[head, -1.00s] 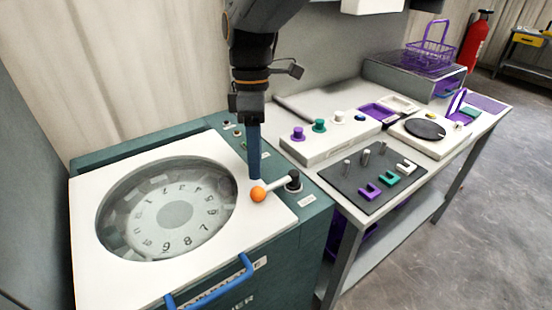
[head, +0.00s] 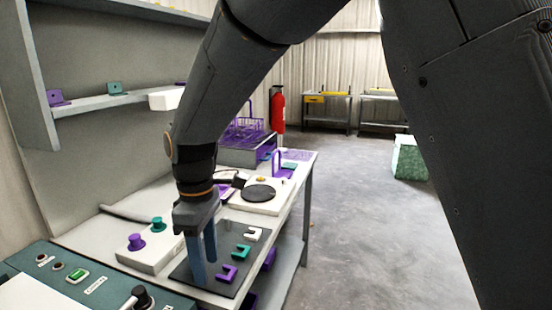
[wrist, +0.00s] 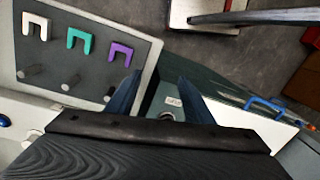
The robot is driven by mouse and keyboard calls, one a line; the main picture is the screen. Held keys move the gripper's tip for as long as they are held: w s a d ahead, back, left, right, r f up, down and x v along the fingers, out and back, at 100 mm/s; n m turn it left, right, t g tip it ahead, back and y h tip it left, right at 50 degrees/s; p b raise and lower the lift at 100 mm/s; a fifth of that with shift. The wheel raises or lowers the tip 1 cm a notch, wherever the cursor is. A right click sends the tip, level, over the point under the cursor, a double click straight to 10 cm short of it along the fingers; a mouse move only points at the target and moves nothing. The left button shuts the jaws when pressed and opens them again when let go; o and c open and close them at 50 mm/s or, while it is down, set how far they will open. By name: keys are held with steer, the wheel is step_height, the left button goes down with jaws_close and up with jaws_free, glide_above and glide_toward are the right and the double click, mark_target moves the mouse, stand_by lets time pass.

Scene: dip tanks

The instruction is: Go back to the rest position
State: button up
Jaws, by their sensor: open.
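My gripper (head: 203,262) hangs from my arm in the head view, its two blue fingers pointing down in front of the dark grey board (head: 181,273). In the wrist view my gripper (wrist: 152,95) shows its two fingers spread apart with nothing between them. Purple (head: 227,273), teal (head: 242,252) and white (head: 253,233) U-shaped pieces lie on the board beside the fingers. In the wrist view the same board (wrist: 60,55) is to the left of the fingers. Whether the fingertips touch anything cannot be told.
The teal machine (head: 78,275) with buttons and a black knob is at lower left. The white bench (head: 90,232) carries a white block with knobs, a scale with a black disc (head: 259,192) and a purple basket. A red extinguisher (head: 278,110) stands behind.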

steer(key=w+d+f+m+t, duration=0.1)
steer(key=d+f+m, duration=0.2)
steer(key=d+m, duration=1.25)
steer(key=s+d+f+m, duration=0.1)
steer(key=s+d, duration=0.2)
steer(key=d, duration=0.7)
steer(key=s+d+f+t, duration=0.1)
steer(key=s+d+f, duration=0.1)
steer(key=d, duration=0.8)
steer(key=shift+s+m, duration=0.35)
steer(key=shift+s, duration=0.45)
